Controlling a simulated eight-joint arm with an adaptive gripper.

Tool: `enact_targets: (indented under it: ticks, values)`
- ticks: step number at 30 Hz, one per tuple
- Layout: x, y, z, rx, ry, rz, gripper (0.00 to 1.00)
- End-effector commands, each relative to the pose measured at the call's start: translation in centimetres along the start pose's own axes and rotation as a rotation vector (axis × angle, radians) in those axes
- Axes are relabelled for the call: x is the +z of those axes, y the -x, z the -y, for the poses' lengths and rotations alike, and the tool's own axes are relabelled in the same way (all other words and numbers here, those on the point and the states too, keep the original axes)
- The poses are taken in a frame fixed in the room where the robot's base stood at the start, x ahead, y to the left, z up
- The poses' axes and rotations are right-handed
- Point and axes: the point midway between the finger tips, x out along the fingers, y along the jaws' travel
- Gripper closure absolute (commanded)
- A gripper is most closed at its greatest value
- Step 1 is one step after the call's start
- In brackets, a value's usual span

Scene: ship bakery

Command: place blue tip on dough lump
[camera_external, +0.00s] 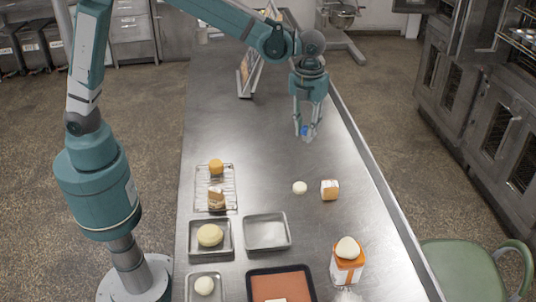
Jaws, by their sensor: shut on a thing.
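My gripper (307,130) is above the far right part of the steel table, pointing down. Its fingers are shut on the blue tip (304,130), which is small and partly hidden between them. Several pale lumps look like dough: a small one (300,187) on the bare table, nearer the camera than the gripper; a larger one (210,235) in a metal tray; one (204,285) in the front left tray; and one (347,248) on top of an orange and white box (346,270). The blue tip is apart from all of them. I cannot tell which lump is meant.
A small bread-like cube (330,190) stands right of the small lump. A wire rack (230,190) holds two baked pieces. An empty metal tray (266,246) and a dark-rimmed orange tray (283,268) lie nearer. A framed stand (250,72) is at the back. The table's middle is clear.

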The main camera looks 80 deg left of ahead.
Motion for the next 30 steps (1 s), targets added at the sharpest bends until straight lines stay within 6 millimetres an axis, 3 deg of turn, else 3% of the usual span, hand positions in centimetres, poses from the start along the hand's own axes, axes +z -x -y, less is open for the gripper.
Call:
enact_targets:
  ticks: [3, 15, 24, 30]
  values:
    - [-2.1, 0.7, 3.9, 0.0, -0.043, 0.0, 0.85]
    - [-10.7, 2.7, 15.2, 0.0, -0.181, 0.0, 0.85]
    - [-18.9, 3.8, 22.6, 0.0, -0.283, 0.0, 0.85]
    - [-24.1, 4.5, 26.2, 0.0, -0.342, 0.001, 0.85]
